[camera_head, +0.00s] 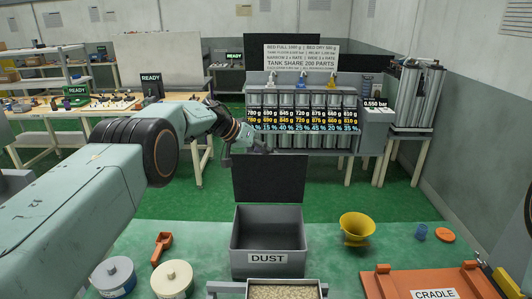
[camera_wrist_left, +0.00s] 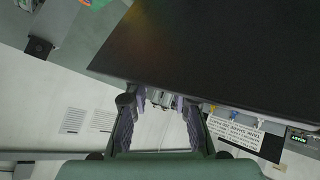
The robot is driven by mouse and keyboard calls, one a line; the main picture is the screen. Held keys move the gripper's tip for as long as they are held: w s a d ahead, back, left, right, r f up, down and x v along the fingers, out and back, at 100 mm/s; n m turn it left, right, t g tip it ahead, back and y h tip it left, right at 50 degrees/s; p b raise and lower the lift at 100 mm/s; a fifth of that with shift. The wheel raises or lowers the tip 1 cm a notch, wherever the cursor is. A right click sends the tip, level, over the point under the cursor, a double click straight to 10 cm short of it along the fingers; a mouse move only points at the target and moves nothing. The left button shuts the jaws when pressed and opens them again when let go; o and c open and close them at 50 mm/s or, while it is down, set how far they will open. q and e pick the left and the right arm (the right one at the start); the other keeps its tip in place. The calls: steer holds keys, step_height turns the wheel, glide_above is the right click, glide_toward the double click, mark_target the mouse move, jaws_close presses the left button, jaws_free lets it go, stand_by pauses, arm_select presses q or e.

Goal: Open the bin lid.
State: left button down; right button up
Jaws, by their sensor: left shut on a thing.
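The grey dust bin (camera_head: 268,262) with a "DUST" label stands on the green table, and its inside shows open and dark. Its black lid (camera_head: 270,180) stands upright at the bin's back edge. My left gripper (camera_head: 240,147) is at the lid's upper left corner, shut on the lid's edge. In the left wrist view, the dark lid (camera_wrist_left: 230,55) fills the top, and the fingers of my left gripper (camera_wrist_left: 160,108) meet its edge. The exact contact is partly hidden. My right gripper is not in view.
An orange scoop (camera_head: 161,247) and round containers (camera_head: 172,279) lie left of the bin. A yellow funnel (camera_head: 356,228) and an orange cradle (camera_head: 430,283) are to the right. A tray of grains (camera_head: 284,291) is in front. Sieve columns (camera_head: 302,115) stand behind.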

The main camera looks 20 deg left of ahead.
arm_select(q)
steer(key=shift+s+a+f, duration=0.15)
steer(key=shift+a+f, duration=0.05)
steer(key=shift+f, duration=0.35)
steer(key=c, duration=1.3)
jaws_free()
steer(key=shift+c, duration=0.2)
steer(key=shift+o, duration=1.1)
steer(key=shift+a, duration=0.1)
steer(key=shift+w+d+r, duration=0.2)
steer(key=shift+r, duration=0.1)
steer(key=v, duration=1.1)
steer(key=shift+s+a+r, duration=0.25)
steer(key=shift+f, duration=0.1)
